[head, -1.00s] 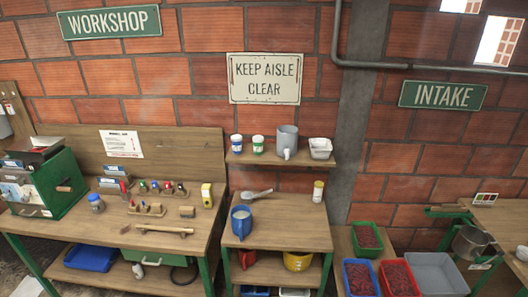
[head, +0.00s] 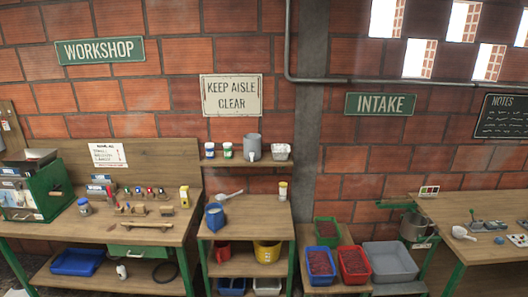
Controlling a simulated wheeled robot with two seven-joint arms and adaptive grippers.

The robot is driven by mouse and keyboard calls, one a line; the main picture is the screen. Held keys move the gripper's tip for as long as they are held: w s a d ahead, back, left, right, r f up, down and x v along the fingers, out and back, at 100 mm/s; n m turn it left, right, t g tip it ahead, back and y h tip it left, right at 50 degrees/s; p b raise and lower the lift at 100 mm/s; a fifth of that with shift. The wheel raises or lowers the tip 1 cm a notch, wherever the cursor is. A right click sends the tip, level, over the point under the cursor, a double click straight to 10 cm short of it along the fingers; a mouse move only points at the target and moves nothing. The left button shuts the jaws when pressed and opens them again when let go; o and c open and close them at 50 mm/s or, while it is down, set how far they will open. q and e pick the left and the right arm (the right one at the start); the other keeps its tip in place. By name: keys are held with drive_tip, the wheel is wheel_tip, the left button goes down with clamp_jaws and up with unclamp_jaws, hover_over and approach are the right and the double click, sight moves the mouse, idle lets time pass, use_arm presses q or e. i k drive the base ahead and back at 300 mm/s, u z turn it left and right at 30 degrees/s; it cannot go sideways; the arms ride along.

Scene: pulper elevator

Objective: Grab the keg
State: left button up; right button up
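A grey cylindrical vessel (head: 252,147) with a small pale tap-like piece low on its front stands upright on the small wall shelf (head: 222,163). It is the most keg-like thing in the head view, but I cannot be sure it is the keg. Two small white tubs (head: 227,150) with coloured lids stand to its left, and a white tray-like container (head: 281,151) stands to its right. Neither of my grippers is in view.
A middle bench (head: 260,211) below the shelf holds a blue jug (head: 215,217), a white scoop and a small can. The workshop bench (head: 180,224) is at left. Crates of red fruit (head: 320,268) and an empty grey bin (head: 388,262) stand right of the middle bench, before the right table (head: 450,225).

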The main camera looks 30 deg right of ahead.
sight(252, 142)
drive_tip(key=z, duration=0.75)
drive_tip(key=i, duration=0.65)
drive_tip(key=z, duration=0.7)
drive_tip(key=i, duration=1.45)
drive_tip(key=u, duration=0.85)
